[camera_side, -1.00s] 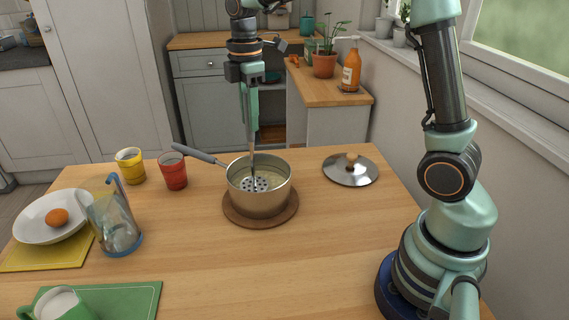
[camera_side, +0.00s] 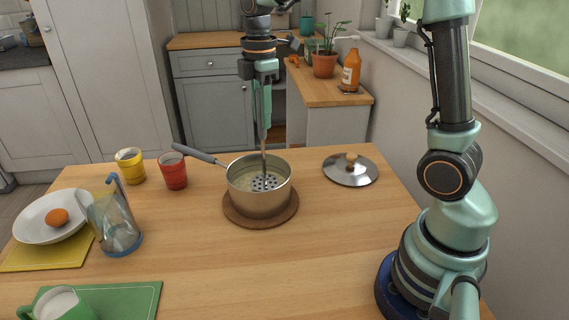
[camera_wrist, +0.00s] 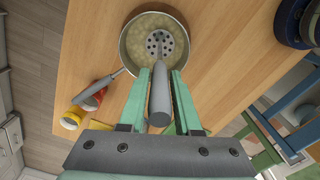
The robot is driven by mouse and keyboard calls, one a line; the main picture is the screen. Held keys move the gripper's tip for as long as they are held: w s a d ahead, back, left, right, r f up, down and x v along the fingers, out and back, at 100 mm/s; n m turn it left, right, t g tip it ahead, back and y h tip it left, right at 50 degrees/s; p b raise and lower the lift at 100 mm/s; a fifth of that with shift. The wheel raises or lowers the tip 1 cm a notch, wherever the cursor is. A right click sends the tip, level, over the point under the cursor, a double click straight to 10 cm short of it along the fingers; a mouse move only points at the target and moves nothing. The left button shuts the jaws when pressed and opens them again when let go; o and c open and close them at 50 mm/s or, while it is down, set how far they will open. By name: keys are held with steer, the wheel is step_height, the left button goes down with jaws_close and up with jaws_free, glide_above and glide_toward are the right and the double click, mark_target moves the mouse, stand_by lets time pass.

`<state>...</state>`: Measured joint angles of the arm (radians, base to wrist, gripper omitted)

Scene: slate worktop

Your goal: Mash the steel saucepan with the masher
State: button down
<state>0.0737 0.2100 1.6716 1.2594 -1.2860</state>
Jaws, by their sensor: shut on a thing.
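The steel saucepan (camera_side: 259,197) stands on a round wooden trivet (camera_side: 236,217) on the wooden table, its grey handle pointing to the back left. In the wrist view the saucepan (camera_wrist: 127,51) holds a pale, lumpy content. The masher (camera_side: 263,160) stands nearly upright, its round perforated head inside the pan, right of the middle. In the wrist view the masher's grey handle (camera_wrist: 159,100) lies between the fingers of my gripper (camera_wrist: 160,92). My gripper (camera_side: 262,100) is shut on the handle above the pan. How deep the head sits in the content is hard to tell.
A steel lid (camera_side: 350,171) lies right of the pan. A red cup (camera_side: 173,172) and a yellow cup (camera_side: 130,166) stand to the left, near the pan's handle. A clear jug (camera_side: 117,225) and a white plate (camera_side: 35,225) are farther left. The table's front middle is clear.

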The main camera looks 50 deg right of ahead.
mark_target(262, 132)
steer(key=shift+f, duration=2.3)
steer(key=shift+w+r, duration=0.1)
steer(key=shift+r, duration=2.3)
steer(key=shift+w+f, duration=1.2)
steer(key=shift+f, duration=1.05)
steer(key=shift+d+r, duration=0.2)
steer(key=shift+r, duration=0.9)
steer(key=shift+d+r, duration=0.15)
steer(key=shift+r, duration=0.9)
